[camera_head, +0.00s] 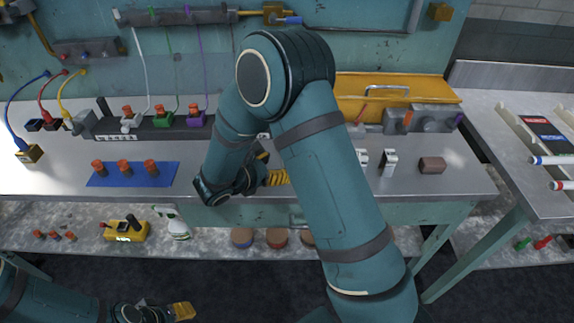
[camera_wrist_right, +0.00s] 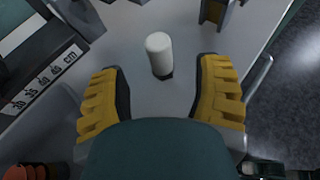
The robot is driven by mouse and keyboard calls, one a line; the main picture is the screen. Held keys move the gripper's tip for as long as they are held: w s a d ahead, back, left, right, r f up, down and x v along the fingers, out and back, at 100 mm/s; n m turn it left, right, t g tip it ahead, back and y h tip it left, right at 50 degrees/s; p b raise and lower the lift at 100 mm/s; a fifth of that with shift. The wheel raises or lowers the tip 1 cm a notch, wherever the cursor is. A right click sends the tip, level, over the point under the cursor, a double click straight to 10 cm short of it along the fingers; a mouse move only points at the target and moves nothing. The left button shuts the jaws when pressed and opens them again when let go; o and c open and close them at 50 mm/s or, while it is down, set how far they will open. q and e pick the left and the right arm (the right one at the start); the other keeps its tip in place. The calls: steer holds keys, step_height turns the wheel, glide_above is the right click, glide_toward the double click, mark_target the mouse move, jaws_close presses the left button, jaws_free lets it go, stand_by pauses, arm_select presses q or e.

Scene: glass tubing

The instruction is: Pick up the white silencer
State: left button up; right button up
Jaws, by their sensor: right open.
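The white silencer (camera_wrist_right: 159,52) is a short white cylinder with a dark lower end. In the right wrist view it stands on the grey bench top, ahead of my right gripper and roughly centred between its fingers. I cannot make it out in the head view, where my right arm covers part of the bench. My right gripper (camera_wrist_right: 162,88) is open and empty, its yellow fingers apart on either side. In the head view it shows partly behind the arm (camera_head: 272,170), over the front of the bench. My left gripper (camera_head: 182,311) is at the bottom edge, its jaws unclear.
A blue mat (camera_head: 133,179) with orange-topped parts lies at the bench's left. A brown block (camera_head: 432,164) sits on the right. A lower shelf (camera_head: 75,220) holds several items.

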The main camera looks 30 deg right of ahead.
steer(key=x, duration=0.5)
steer(key=shift+b, duration=0.35)
steer(key=c, duration=1.1)
